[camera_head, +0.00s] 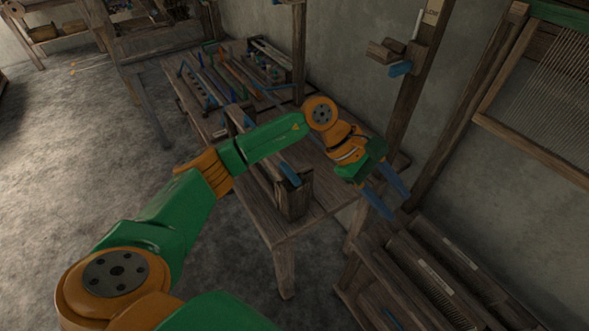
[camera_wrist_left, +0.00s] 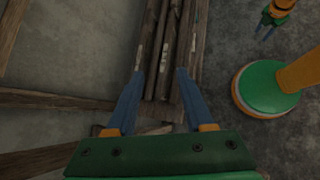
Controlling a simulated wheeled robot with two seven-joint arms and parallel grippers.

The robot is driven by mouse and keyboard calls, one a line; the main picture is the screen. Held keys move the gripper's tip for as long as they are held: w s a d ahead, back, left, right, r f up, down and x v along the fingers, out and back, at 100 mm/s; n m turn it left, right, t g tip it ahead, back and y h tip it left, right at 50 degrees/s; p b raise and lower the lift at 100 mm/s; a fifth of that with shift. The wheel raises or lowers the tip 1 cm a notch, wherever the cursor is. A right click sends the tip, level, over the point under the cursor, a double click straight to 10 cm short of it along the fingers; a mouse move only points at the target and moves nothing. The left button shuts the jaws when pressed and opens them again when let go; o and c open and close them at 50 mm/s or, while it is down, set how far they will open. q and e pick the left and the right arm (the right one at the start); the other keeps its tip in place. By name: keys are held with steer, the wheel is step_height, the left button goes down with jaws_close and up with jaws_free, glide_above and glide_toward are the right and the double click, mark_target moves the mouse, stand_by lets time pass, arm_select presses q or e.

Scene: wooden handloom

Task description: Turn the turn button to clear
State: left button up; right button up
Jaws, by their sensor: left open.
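My left gripper (camera_head: 386,192) is open and empty, its two blue fingers pointing down and right past the table end. In the left wrist view its fingers (camera_wrist_left: 160,74) stand apart over several dark wooden bars, with nothing between them. A wooden block (camera_head: 386,52) with a blue piece (camera_head: 400,68) under it sits on an upright post, above and apart from my left gripper. It may be the turn button, but I cannot tell its setting. A small pale label (camera_head: 432,12) is higher on that post. My right gripper (camera_wrist_left: 272,20) shows small in the left wrist view.
A wooden table (camera_head: 295,222) holds pegs, rods and a wooden box (camera_head: 294,198) with a blue piece on top, below my left arm. A low rack (camera_head: 385,272) of long slatted pieces stands at lower right. A strung frame (camera_head: 545,100) is at right.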

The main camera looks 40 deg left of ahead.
arm_select(q)
steer(key=w+a+m+y, duration=0.1)
steer(key=a+y, duration=0.4)
steer(key=a, duration=0.6)
steer(key=r+g+y, duration=0.1)
steer(key=g+y, duration=0.1)
steer(key=y, duration=0.2)
glide_above(293, 175)
steer(key=shift+s+a+r, duration=0.1)
steer(key=shift+a+r, duration=0.1)
steer(key=shift+a, duration=0.05)
steer(key=f, duration=0.2)
steer(key=f+p, duration=0.1)
steer(key=f, duration=0.2)
steer(key=shift+d+f+p, duration=0.25)
steer(key=shift+f+p, duration=0.05)
steer(key=shift+f, duration=0.45)
jaws_close()
